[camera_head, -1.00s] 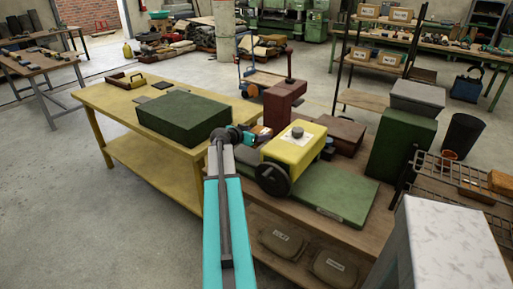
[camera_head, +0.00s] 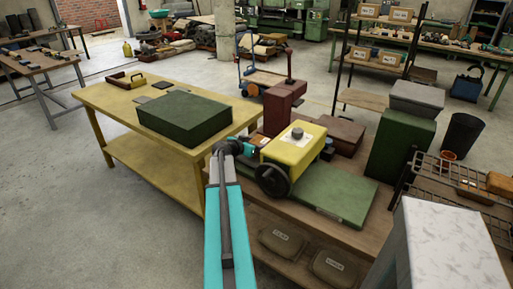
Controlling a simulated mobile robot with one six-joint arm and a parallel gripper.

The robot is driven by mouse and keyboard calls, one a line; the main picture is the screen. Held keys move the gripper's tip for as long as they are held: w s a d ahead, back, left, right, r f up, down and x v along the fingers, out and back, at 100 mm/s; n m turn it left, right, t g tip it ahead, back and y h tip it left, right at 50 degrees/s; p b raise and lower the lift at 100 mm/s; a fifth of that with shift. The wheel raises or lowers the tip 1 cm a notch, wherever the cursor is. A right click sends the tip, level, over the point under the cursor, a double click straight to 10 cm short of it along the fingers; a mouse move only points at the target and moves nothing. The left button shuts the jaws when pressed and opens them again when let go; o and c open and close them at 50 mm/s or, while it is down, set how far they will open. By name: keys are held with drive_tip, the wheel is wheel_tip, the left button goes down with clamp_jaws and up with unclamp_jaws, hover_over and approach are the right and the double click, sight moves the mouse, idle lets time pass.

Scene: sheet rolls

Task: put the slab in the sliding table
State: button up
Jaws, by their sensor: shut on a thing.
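My gripper (camera_head: 252,150) is at the left side of a yellow machine (camera_head: 294,143) with a dark handwheel. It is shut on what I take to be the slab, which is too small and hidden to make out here. A flat green plate (camera_head: 335,192), likely the sliding table, lies on the wooden bench to the right of the machine, and its visible top is bare. The gripper is on the machine's other side from this plate.
A yellow table (camera_head: 115,100) at left holds a dark green block (camera_head: 185,117) close to my arm. A dark red pedestal (camera_head: 283,104) stands behind the machine. A green cabinet (camera_head: 402,145) and a wire rack (camera_head: 470,185) crowd the right.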

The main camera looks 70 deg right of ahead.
drive_tip(key=shift+f, duration=1)
drive_tip(key=shift+f, duration=0.1)
drive_tip(key=o, duration=1.4)
drive_tip(key=shift+w+a+r, duration=0.1)
drive_tip(key=shift+a+r, duration=0.15)
drive_tip(key=shift+a, duration=0.3)
drive_tip(key=shift+b+v, duration=1.4)
drive_tip(key=shift+v, duration=4.05)
